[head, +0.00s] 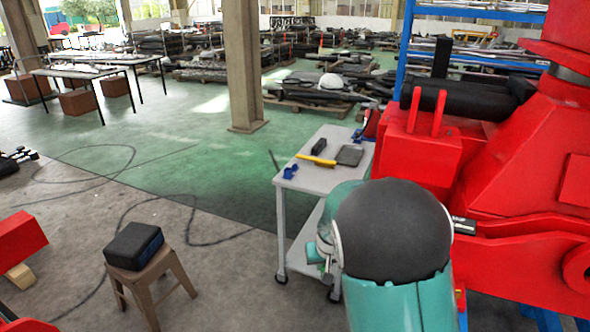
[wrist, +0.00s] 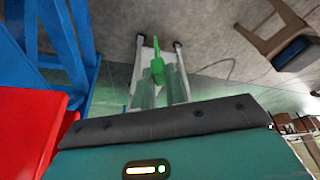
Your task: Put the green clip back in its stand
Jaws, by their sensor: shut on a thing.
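A bright green clip (wrist: 158,64) shows in the wrist view at the tips of my gripper (wrist: 161,80). The two pale grey-green fingers are shut on it, one on each side. Behind it are the pale legs and small casters of a trolley. My gripper's fingers do not show clearly in the head view, where my own arm covers the middle foreground. I cannot make out the clip's stand for certain in either view.
A grey trolley (head: 318,182) stands left of a large red machine (head: 500,160). On its top lie a yellow tool (head: 316,160), a dark flat plate (head: 349,156) and small blue pieces (head: 290,171). A stool (head: 150,275) bears a dark case (head: 134,246). Floor left of the trolley is mostly open.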

